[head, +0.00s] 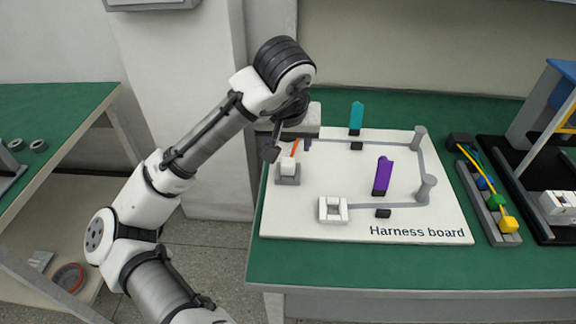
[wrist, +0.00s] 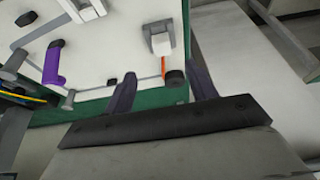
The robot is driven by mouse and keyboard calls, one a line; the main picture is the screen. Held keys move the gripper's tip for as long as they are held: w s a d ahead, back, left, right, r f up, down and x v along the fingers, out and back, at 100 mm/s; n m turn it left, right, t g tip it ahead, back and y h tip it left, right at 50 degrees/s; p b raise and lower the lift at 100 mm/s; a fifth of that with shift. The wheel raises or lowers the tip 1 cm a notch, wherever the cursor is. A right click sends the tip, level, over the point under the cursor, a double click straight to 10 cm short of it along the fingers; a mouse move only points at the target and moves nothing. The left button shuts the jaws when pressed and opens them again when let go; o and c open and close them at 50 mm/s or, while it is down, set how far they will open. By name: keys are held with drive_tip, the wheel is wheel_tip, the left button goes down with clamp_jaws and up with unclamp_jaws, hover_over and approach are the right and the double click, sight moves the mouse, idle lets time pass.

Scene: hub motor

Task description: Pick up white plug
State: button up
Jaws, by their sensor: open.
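The white plug (head: 288,168) sits on a small grey holder at the left edge of the harness board, with an orange wire (head: 295,147) rising from it. In the wrist view the plug (wrist: 160,44) and its wire lie beyond the fingers, roughly between them. My gripper (head: 289,146) is open and empty, above and behind the plug, apart from it. Its two dark fingers (wrist: 161,77) show spread in the wrist view. In the head view, part of the gripper is hidden by my wrist.
The white harness board (head: 320,228) lies on a green table. It bears a purple clip (head: 383,175), a teal clip (head: 356,118), grey posts (head: 427,188) and a white socket block (head: 333,209). A rail with coloured connectors (head: 497,202) stands at right.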

hover_over(288, 162)
drive_tip(key=s, duration=0.3)
wheel_tip(288, 162, down, 5)
drive_tip(key=shift+w+x, duration=0.1)
drive_tip(key=shift+x, duration=1.3)
drive_tip(key=shift+w+x, duration=0.15)
drive_tip(key=shift+x, duration=1.25)
drive_tip(key=shift+r, duration=0.15)
drive_tip(key=c, duration=1.1)
wheel_tip(288, 162, up, 20)
drive_tip(key=shift+p, duration=0.3)
